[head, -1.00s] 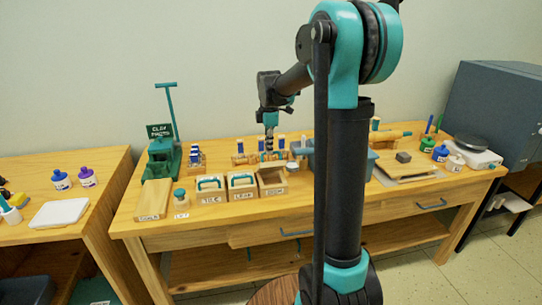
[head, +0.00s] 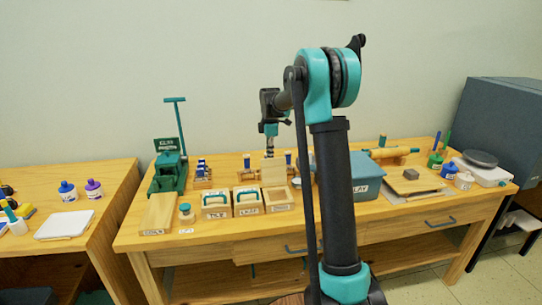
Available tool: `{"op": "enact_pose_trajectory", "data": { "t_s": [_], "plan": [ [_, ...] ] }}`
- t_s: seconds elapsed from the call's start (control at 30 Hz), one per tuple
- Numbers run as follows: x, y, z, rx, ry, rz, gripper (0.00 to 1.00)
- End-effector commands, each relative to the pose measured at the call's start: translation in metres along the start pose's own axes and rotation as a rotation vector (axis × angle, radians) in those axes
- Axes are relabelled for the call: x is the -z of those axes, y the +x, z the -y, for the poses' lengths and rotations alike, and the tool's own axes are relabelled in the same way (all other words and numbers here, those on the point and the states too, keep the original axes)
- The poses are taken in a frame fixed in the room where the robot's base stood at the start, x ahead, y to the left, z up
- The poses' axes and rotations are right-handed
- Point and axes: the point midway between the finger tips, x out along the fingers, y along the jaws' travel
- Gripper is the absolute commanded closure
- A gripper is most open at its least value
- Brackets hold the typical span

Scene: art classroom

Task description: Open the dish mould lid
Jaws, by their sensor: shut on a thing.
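The dish mould (head: 279,207) is the rightmost of three small wooden boxes along the front of the table. Its lid (head: 274,171) stands up steeply at the back of the box, and the pale open inside shows below it. My gripper (head: 269,152) is at the upper edge of the raised lid, pointing down, and is shut on the lid. The fingertips are too small to see clearly, and the lid's handle is hidden.
The tile mould (head: 215,212) and leaf mould (head: 248,209) stand shut to the left, with green handles. A blue-grey bin (head: 362,185) stands to the right, behind my arm. A green clay press (head: 168,172) stands at the back left.

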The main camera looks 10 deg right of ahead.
Motion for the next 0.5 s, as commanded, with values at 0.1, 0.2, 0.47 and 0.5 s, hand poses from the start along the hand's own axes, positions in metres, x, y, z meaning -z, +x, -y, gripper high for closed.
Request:
{"op": "enact_pose_trajectory", "data": {
  "t_s": [0.1, 0.2, 0.47, 0.5],
  "plan": [
    [0.000, 0.011, -0.013, -0.013, -0.002, -0.001, 1.00],
    [0.000, 0.016, -0.019, -0.015, -0.002, -0.001, 1.00],
    [0.000, 0.025, -0.025, -0.015, -0.002, -0.001, 1.00],
    [0.000, 0.025, -0.025, -0.015, -0.002, -0.001, 1.00]
  ]
}}
